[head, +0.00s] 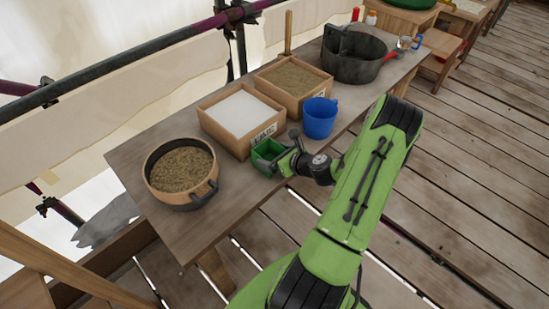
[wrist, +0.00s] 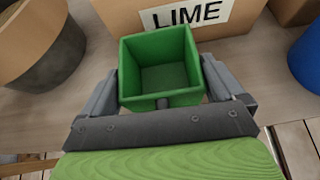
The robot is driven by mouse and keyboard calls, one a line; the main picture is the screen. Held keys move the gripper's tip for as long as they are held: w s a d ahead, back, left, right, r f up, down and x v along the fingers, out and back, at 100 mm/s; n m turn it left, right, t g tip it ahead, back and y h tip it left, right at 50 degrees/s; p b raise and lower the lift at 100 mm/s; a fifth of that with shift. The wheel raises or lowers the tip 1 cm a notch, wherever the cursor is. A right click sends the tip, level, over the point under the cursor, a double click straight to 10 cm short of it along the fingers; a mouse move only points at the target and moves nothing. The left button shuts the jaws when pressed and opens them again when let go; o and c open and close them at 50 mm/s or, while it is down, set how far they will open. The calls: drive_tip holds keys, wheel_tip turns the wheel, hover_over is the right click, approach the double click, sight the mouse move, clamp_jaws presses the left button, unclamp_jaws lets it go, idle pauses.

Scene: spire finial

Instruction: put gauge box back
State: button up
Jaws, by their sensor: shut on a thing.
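The gauge box is a small green open-topped box (head: 267,153), empty inside. In the wrist view the green box (wrist: 162,66) sits between the two fingers of my gripper (wrist: 161,92), which is shut on it. In the head view my gripper (head: 282,158) is at the front edge of the table, just in front of the wooden box labelled LIME (head: 241,121). The green box is upright. I cannot tell whether its base touches the table.
A round tub of brown sand-like material (head: 187,199) stands to the left. A blue bucket (head: 319,117) stands close on the right. A second wooden box (head: 292,82) and a large dark tub (head: 354,55) are farther back. Bare table (head: 139,157) shows at the left.

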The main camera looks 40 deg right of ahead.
drive_tip(key=o, duration=0.8)
drive_tip(key=shift+c, duration=0.2)
drive_tip(key=shift+s+r, duration=0.2)
drive_tip(key=p+v, duration=0.2)
drive_tip(key=v, duration=0.9)
drive_tip(key=w+a+r+n+g+y, duration=0.25)
drive_tip(key=a+r+n, duration=0.25)
drive_tip(key=a+n, duration=0.4)
drive_tip(key=w+a+r+n+g+y, duration=0.1)
drive_tip(key=a+r+n+g, duration=0.3)
drive_tip(key=a+n, duration=0.55)
drive_tip(key=s+a+r+n+h, duration=0.3)
drive_tip(key=s+a+r+n, duration=0.5)
drive_tip(key=s+r+n, duration=0.4)
drive_tip(key=n, duration=0.5)
drive_tip(key=shift+s+r, duration=0.35)
drive_tip(key=shift+s, duration=0.05)
